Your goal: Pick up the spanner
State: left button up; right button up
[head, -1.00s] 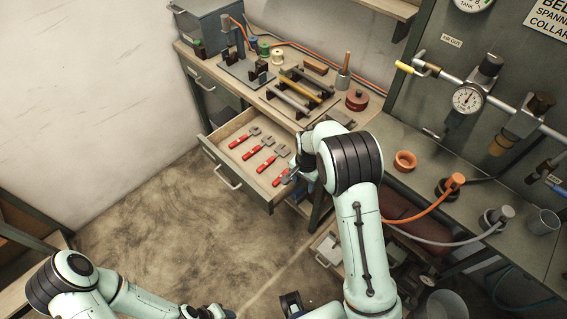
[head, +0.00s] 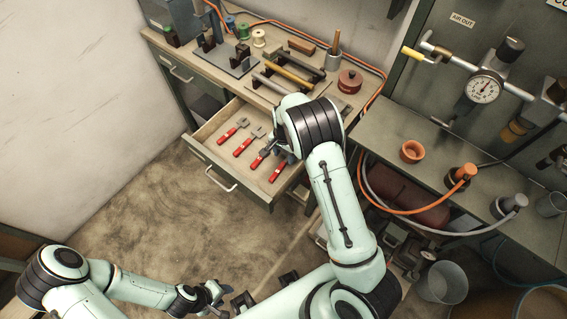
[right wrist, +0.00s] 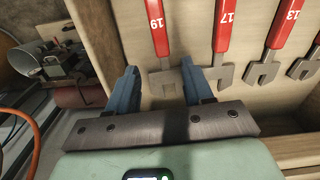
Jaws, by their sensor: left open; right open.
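Several red-handled spanners with grey open jaws lie in a row in the pulled-out drawer (head: 202,155). In the right wrist view the spanner marked 19 (right wrist: 155,28) is nearest, with spanners marked 17 (right wrist: 226,30) and 13 (right wrist: 287,28) to its right. My right gripper (head: 273,151) is over the drawer near the spanner jaws and partly hides them. Its two blue fingers (right wrist: 160,75) are open, with the jaw of spanner 19 showing between them; contact cannot be told. My left gripper (head: 215,296) is open and empty, low over the floor.
The workbench behind the drawer holds a rack with bars (head: 290,75), a red tin (head: 349,82) and spools (head: 259,38). The drawer walls stand around the spanners. A second bench with an orange cup (head: 411,152) and hoses is at right. The floor at left is clear.

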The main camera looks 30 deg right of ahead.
aim_at(284, 162)
jog(key=f, duration=0.5)
jog(key=shift+w+f, duration=0.15)
jog(key=shift+w, duration=0.1)
grip_shut()
